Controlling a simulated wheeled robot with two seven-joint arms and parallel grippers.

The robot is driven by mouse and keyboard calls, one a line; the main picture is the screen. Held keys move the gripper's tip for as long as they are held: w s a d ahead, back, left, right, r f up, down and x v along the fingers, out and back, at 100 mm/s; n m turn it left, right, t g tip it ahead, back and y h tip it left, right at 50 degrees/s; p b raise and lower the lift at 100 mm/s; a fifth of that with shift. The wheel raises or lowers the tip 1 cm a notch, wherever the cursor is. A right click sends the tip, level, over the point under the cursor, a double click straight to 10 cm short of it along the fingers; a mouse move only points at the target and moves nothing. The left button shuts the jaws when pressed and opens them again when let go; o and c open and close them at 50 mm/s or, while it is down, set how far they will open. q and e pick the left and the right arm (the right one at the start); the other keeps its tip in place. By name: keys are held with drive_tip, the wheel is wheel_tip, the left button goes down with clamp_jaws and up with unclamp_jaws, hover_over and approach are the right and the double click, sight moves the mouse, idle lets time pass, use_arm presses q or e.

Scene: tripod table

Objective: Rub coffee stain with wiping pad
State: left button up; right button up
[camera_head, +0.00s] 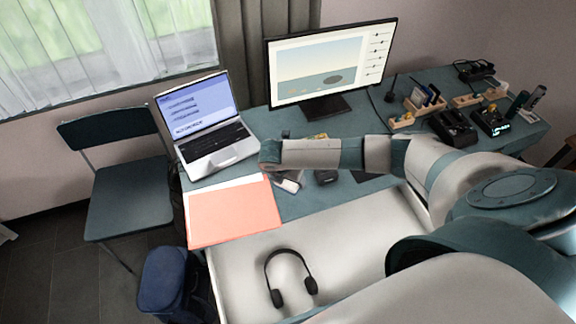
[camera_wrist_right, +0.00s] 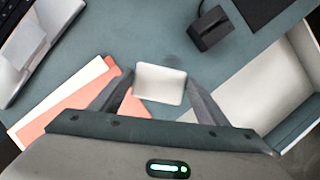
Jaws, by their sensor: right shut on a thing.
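The wiping pad (camera_wrist_right: 159,83) is a small white rounded block between the two fingers of my right gripper (camera_wrist_right: 157,88), which is shut on it. In the head view the pad (camera_head: 290,186) shows under the end of my right arm, low over the blue-green desk, beside the folders. I cannot tell whether it touches the desktop. A faint dark patch (camera_wrist_right: 174,62), which looks like the coffee stain, lies just beyond the pad's upper edge in the wrist view. In the head view my arm hides the stain. My left gripper is not in view.
Coral folders (camera_head: 232,212) and a laptop (camera_head: 210,135) lie left of the gripper. A small black block (camera_head: 326,176) stands close to its right. A monitor (camera_head: 330,65) stands behind. An open white drawer (camera_head: 350,235) holding headphones (camera_head: 290,275) juts out in front.

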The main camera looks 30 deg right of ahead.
drive_tip(key=shift+r, duration=0.15)
drive_tip(key=shift+r, duration=1.4)
